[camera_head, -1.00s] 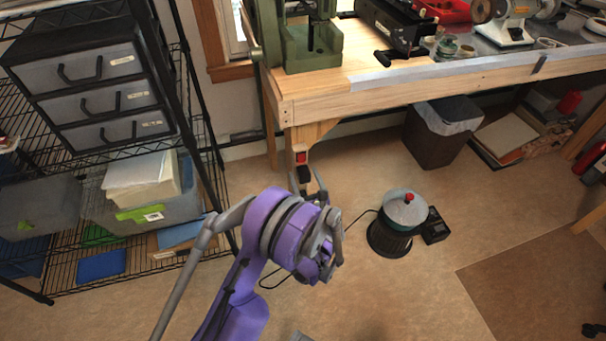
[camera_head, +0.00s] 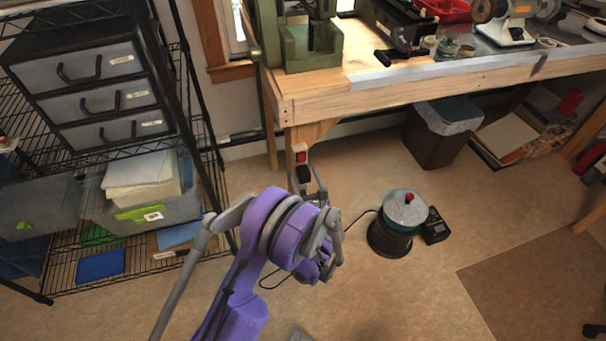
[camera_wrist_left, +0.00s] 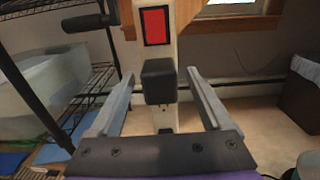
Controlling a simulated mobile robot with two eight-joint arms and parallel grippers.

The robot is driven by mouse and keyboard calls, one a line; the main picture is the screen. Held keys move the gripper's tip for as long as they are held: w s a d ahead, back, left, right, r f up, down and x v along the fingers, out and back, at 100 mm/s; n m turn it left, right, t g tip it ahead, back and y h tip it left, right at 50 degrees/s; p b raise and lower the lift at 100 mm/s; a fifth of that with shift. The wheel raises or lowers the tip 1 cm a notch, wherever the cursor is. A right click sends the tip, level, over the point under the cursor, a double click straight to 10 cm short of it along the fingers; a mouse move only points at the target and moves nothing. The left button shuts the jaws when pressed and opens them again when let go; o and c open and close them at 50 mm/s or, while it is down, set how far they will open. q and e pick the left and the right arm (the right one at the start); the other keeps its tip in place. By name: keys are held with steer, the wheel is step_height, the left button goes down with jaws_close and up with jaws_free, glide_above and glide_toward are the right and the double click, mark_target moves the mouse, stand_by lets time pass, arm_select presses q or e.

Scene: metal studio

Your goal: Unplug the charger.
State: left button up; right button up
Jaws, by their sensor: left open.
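The charger (camera_head: 304,174) is a small black block plugged into a pale upright outlet strip at the workbench's front leg. A red switch (camera_head: 301,157) sits just above it. In the left wrist view the charger (camera_wrist_left: 159,80) is in the middle, below the red switch (camera_wrist_left: 155,26). My left gripper (camera_wrist_left: 160,76) is open, with one grey finger on each side of the charger and a visible gap on both sides. In the head view my left gripper (camera_head: 309,179) reaches up to the charger, partly hidden by my purple wrist. My right gripper is not in view.
A dark canister with a red knob (camera_head: 397,222) and a small black box (camera_head: 434,226) stand on the floor at right. A thin black cord runs behind my arm. A wire shelf (camera_head: 205,130) stands left; the workbench (camera_head: 420,76) is above.

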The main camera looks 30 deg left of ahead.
mark_target(306, 179)
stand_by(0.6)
arm_select(q)
jaws_close()
steer(key=shift+d, duration=0.1)
stand_by(0.4)
steer(key=shift+b+v, duration=0.65)
steer(key=shift+v, duration=2.3)
